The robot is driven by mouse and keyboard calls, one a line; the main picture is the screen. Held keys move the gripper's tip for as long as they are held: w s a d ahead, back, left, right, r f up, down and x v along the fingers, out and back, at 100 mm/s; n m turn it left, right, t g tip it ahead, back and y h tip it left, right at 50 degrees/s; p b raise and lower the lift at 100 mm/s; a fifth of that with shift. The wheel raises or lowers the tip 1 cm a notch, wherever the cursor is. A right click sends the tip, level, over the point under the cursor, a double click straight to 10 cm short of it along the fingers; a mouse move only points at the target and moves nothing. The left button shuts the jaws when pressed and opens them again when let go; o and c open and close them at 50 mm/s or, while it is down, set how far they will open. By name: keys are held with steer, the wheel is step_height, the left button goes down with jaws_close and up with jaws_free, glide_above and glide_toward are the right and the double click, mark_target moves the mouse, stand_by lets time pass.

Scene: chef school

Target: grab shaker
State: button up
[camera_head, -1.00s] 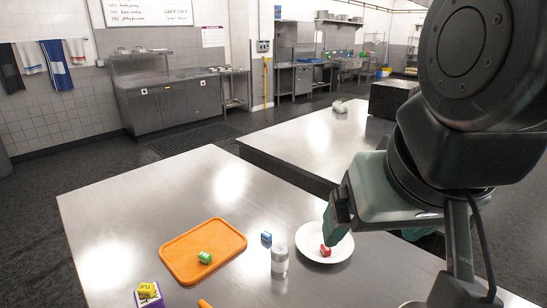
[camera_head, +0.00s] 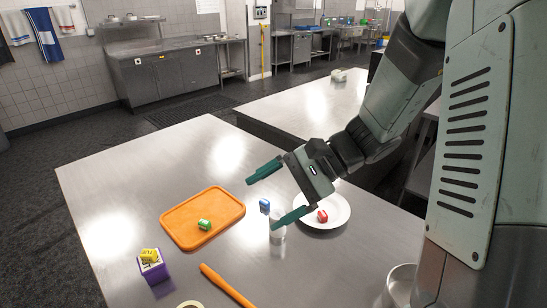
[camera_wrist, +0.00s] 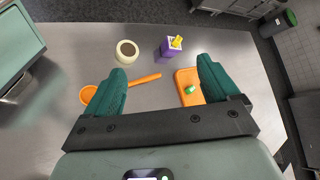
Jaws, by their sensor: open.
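The shaker (camera_head: 277,236), a small clear and silver cylinder, stands upright on the steel table between the orange tray and the white plate. In the head view its upper part is hidden behind one finger of my gripper (camera_head: 262,203). My gripper is open and empty, tilted, with its green fingers spread and pointing left above the table. In the wrist view my gripper (camera_wrist: 160,68) also shows wide apart fingers with nothing between them close by. I cannot make out the shaker in the wrist view.
An orange tray (camera_head: 174,228) holds a green block (camera_head: 204,224). A blue block (camera_head: 265,206) lies near the shaker. A white plate (camera_head: 335,221) holds a red block (camera_head: 322,216). A purple box (camera_head: 153,273) with a yellow block and an orange utensil (camera_head: 227,286) are at the front.

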steer(key=w+d+f+m+t+y, duration=0.2)
steer(key=w+f+m+t+y, duration=0.35)
steer(key=w+f+m, duration=0.45)
steer(key=m+t+h, duration=0.4)
steer(key=m+t, duration=0.5)
steer(key=t, duration=0.1)
glide_toward(283, 228)
steer(key=shift+g, duration=0.25)
steer(key=w+a, duration=0.1)
steer(key=w+a+r, duration=0.1)
steer(key=shift+w+a+r, duration=0.1)
steer(key=shift+w+a, duration=0.2)
steer(key=shift+a, duration=0.1)
steer(key=shift+w+a+f+m+h, duration=0.15)
steer(key=shift+w+f+m+h, duration=0.05)
steer(key=shift+m+h, duration=0.15)
steer(key=x, duration=0.4)
steer(key=shift+w+a, duration=0.2)
steer(key=shift+w, duration=0.05)
steer(key=x, duration=0.5)
steer(key=shift+w+r, duration=0.25)
steer(key=shift+w, duration=0.15)
steer(key=c, duration=1.2)
